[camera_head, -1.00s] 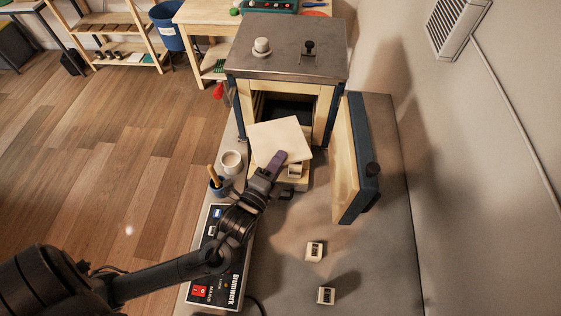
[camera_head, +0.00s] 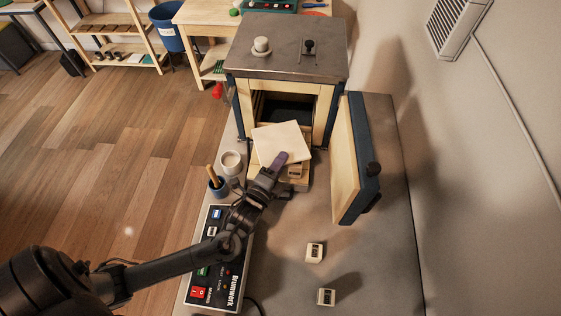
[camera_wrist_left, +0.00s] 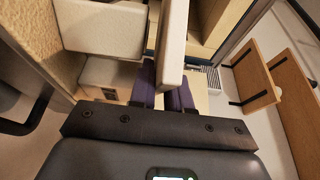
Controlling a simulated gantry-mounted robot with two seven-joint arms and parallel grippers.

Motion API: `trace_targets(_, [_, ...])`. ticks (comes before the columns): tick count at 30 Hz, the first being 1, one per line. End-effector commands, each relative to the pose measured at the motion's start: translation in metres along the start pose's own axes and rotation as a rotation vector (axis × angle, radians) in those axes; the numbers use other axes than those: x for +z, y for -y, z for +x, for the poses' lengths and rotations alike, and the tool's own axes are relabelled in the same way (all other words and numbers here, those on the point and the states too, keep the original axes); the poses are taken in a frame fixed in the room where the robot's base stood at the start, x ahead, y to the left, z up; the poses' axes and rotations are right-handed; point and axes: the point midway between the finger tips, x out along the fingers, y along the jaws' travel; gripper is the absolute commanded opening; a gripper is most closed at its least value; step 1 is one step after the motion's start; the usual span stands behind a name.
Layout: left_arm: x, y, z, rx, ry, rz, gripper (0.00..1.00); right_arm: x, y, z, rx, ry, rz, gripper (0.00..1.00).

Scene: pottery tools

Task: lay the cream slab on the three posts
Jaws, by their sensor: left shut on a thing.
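The cream slab (camera_head: 282,142) is a thin pale square in front of the kiln's open mouth in the head view. My left gripper (camera_head: 280,158) is shut on its near edge. In the wrist view the slab (camera_wrist_left: 173,45) shows edge-on between the purple fingers of the left gripper (camera_wrist_left: 167,92). A small block like a post (camera_head: 295,171) is just below the slab's near right corner in the picture. Two pale blocks, one upper (camera_wrist_left: 100,28) and one lower (camera_wrist_left: 108,78), show left of the slab in the wrist view. Whether the slab touches anything beneath is hidden.
The kiln (camera_head: 285,50) stands behind, its door (camera_head: 347,165) open to the right. Two small pale blocks (camera_head: 314,252) (camera_head: 326,297) stand on the bench. A cup (camera_head: 231,162), a blue tool pot (camera_head: 218,187) and a control box (camera_head: 215,260) line the left edge.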

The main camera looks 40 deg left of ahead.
Motion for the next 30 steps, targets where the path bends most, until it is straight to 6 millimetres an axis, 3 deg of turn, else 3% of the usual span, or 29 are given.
trace_targets(17, [0.000,-0.012,0.000,0.002,-0.001,0.001,0.00,0.001,-0.001,0.001,0.004,0.001,-0.005,0.43])
trace_targets(18, [-0.001,-0.015,-0.001,0.007,-0.001,0.002,0.19,0.001,-0.001,0.001,0.005,0.001,-0.006,0.43])
trace_targets(23, [0.000,-0.013,-0.001,0.004,-0.001,0.001,0.43,0.001,-0.002,0.001,0.007,0.001,-0.010,0.43])
trace_targets(30, [0.000,-0.011,0.000,0.001,-0.001,0.000,0.43,0.001,-0.002,0.001,0.007,0.001,-0.009,0.43])
